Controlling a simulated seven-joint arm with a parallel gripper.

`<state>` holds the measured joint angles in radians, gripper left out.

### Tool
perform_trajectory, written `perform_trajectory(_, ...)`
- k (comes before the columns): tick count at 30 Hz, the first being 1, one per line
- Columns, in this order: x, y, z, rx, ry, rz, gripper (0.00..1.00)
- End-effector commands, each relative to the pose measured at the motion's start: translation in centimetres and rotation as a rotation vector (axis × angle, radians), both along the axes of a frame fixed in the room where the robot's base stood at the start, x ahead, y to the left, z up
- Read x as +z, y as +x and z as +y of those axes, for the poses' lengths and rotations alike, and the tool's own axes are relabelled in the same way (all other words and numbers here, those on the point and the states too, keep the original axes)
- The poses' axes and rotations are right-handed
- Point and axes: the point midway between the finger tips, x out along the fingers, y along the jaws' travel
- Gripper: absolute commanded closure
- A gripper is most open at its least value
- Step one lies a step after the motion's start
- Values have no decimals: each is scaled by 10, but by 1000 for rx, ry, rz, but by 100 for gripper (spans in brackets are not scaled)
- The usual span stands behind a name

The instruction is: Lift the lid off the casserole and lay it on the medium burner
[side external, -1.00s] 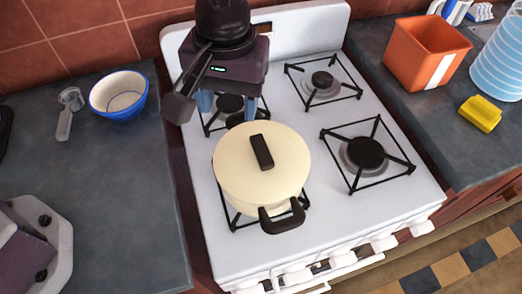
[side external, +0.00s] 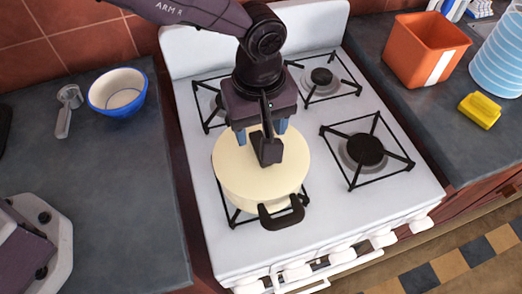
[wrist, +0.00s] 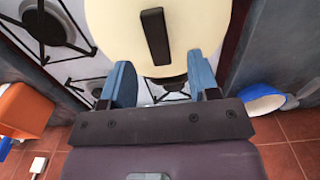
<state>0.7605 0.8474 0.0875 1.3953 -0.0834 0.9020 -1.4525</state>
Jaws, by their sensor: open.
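The cream casserole (side external: 240,195) stands on the front-left burner with its cream lid (side external: 236,165) on. My gripper (side external: 261,132) is open and empty above the back part of the lid. In the wrist view the handle lies ahead of the gap between my blue fingers (wrist: 161,82), not between them. Free burners are at front right (side external: 365,151), back right (side external: 322,77) and back left (side external: 218,102), the last partly hidden. I cannot tell for sure which is medium.
A blue bowl (side external: 118,92) and a metal utensil (side external: 68,110) lie on the left counter. An orange bin (side external: 425,52), a yellow sponge (side external: 480,110) and a light-blue ribbed container (side external: 500,60) stand on the right counter. The stove's back panel (side external: 315,22) rises behind.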

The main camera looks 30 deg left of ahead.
Motion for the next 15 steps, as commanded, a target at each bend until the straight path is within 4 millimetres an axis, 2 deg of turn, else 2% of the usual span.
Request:
perform_trajectory(9, -43, -1, -3, -1, 1, 3, 45)
perform_trajectory(15, -52, -1, -4, -1, 0, 0, 45)
